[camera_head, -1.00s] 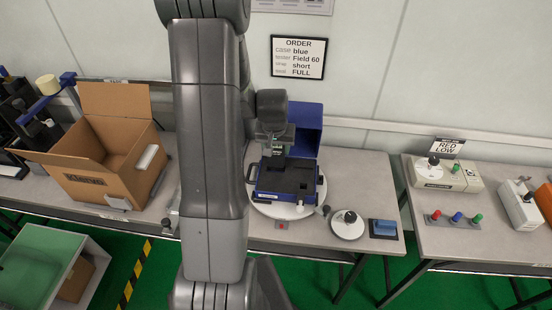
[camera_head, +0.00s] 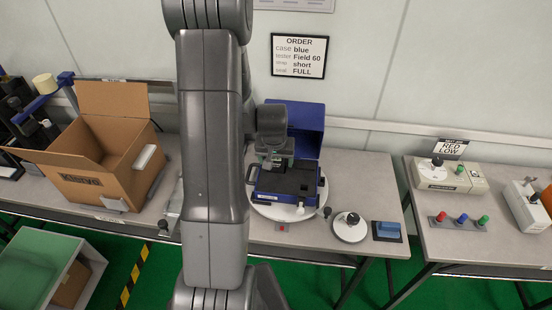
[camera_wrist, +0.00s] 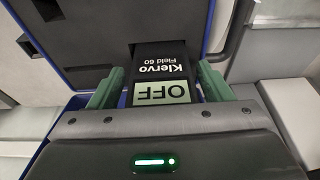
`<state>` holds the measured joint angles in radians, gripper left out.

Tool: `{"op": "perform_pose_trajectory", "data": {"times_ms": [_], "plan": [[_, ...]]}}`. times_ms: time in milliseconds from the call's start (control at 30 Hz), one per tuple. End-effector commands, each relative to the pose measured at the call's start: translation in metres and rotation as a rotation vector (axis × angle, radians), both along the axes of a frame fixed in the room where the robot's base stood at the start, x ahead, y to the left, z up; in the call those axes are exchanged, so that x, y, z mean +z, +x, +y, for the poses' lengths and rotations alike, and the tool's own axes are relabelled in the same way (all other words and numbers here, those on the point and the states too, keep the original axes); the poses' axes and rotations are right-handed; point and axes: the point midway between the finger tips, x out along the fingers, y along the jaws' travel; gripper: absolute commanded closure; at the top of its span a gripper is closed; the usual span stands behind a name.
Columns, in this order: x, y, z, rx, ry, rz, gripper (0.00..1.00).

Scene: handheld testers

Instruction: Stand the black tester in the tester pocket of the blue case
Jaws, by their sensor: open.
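The blue case (camera_head: 262,190) stands open on a round white plate, its lid (camera_head: 308,118) raised at the back and its insert dark. My gripper (camera_head: 274,162) is over the left back part of the case, pointing down. In the wrist view the black tester (camera_wrist: 160,72), marked Klervo Field 60 with a pale OFF screen, stands between the green fingers of my gripper (camera_wrist: 160,88). The fingers are open, one on each side of it. The tester's lower part and the pocket are hidden, so I cannot tell how deep it sits.
A cardboard box (camera_head: 88,184) stands open at left. Right of the case are a round white dial (camera_head: 349,232) and a blue block (camera_head: 387,229). An order sign (camera_head: 299,56) hangs behind. Another bench (camera_head: 450,230) with devices and coloured knobs is at right.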

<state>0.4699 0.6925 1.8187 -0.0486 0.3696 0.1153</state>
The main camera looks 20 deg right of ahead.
Motion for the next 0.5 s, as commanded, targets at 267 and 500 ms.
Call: {"op": "perform_pose_trajectory", "data": {"times_ms": [267, 500], "plan": [[0.024, -0.002, 0.001, 0.001, -0.005, -0.008, 0.28], [0.064, -0.011, 0.007, 0.001, -0.007, -0.011, 0.28]]}}
